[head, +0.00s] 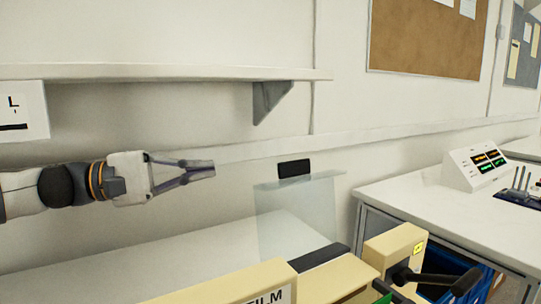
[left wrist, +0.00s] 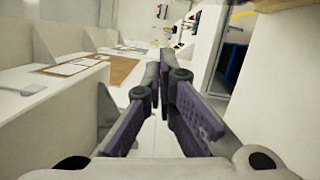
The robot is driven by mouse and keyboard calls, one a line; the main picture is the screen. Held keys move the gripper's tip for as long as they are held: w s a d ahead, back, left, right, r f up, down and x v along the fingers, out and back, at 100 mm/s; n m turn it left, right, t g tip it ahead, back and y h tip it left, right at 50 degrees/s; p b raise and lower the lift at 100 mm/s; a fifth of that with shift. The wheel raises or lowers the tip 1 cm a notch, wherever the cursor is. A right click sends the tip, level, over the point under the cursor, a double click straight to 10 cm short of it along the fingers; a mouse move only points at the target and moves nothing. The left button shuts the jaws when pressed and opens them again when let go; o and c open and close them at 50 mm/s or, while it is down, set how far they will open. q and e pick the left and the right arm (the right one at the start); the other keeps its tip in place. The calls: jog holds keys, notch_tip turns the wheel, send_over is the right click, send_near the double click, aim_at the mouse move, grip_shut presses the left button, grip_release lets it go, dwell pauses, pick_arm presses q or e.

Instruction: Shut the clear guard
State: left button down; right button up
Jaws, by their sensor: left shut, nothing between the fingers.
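The clear guard (head: 296,215) is a see-through upright panel in the head view, standing above the beige machine (head: 345,278), with a small black block (head: 294,169) at its top edge. It looks raised. My left gripper (head: 212,169) is shut and empty, to the left of the guard and about level with the black block. It points right and is apart from the panel. In the left wrist view the shut fingers (left wrist: 160,75) show with nothing between them. The guard cannot be made out in that view. My right gripper is not in view.
A white shelf (head: 170,72) with a bracket (head: 268,98) runs along the wall above my left arm. A black-handled part (head: 435,279) sits at the lower right. A bench (head: 440,212) with a display box (head: 478,165) stands at the right.

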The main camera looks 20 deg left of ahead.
pick_arm(q)
jog(key=w+d+r, duration=0.1)
jog(key=w+d, duration=0.1)
jog(key=d, duration=0.9)
jog(key=shift+w+d+r, duration=0.2)
jog(key=shift+w+d, duration=0.1)
